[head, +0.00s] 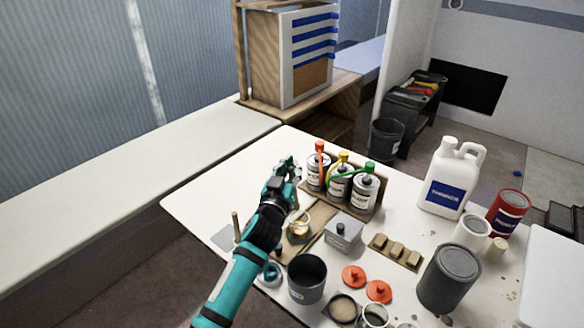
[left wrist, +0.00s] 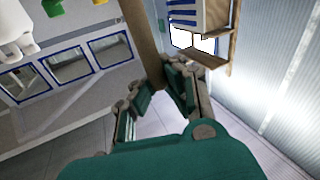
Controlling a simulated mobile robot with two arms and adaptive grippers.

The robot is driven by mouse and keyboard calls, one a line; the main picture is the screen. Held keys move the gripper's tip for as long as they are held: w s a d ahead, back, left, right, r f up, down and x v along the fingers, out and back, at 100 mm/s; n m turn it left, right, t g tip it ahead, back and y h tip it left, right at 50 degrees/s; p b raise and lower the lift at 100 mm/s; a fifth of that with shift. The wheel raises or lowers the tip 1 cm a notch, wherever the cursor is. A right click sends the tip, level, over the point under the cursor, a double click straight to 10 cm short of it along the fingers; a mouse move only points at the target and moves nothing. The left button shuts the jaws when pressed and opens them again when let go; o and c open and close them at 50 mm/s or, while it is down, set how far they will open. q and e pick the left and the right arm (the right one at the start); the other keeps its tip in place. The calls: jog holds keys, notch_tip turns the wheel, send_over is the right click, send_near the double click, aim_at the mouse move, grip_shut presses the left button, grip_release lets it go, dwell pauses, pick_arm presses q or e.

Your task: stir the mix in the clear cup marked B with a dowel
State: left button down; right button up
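A small cup with amber liquid (head: 299,227) stands on the table just right of my left forearm; I cannot read a mark on it. A thin wooden dowel (head: 235,224) stands upright left of the arm; its lower end is partly hidden. My left gripper (head: 289,163) is raised over the table behind the cup, near the pump bottles, pointing away from the cup. My right gripper is not in view.
Pump bottles (head: 341,182) stand in a wooden rack behind the cup. A grey box (head: 343,231), a dark grey pot (head: 307,280), orange lids (head: 354,275), a dark can (head: 449,277) and a white jug (head: 452,180) crowd the right side. The table's back left (head: 225,190) is clear.

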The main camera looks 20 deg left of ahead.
aim_at(295, 207)
pick_arm(q)
jog(key=f+b, duration=0.2)
jog(key=shift+d+f, duration=0.2)
jog(key=shift+f, duration=0.1)
jog(key=shift+w+f+b, duration=0.1)
jog(key=shift+f+b, duration=0.45)
jog(key=shift+f, duration=0.05)
jog(key=shift+d+f+b, duration=0.1)
jog(key=shift+f+b, duration=0.5)
jog(key=shift+f, duration=0.1)
jog(key=shift+w+d+f+b, duration=0.1)
jog(key=shift+w+f+b, duration=0.05)
jog(key=shift+f+b, duration=1.35)
jog(key=shift+f, duration=0.15)
jog(key=shift+w+d+f+b, duration=0.1)
jog(key=shift+f+b, duration=0.4)
jog(key=shift+f, duration=0.25)
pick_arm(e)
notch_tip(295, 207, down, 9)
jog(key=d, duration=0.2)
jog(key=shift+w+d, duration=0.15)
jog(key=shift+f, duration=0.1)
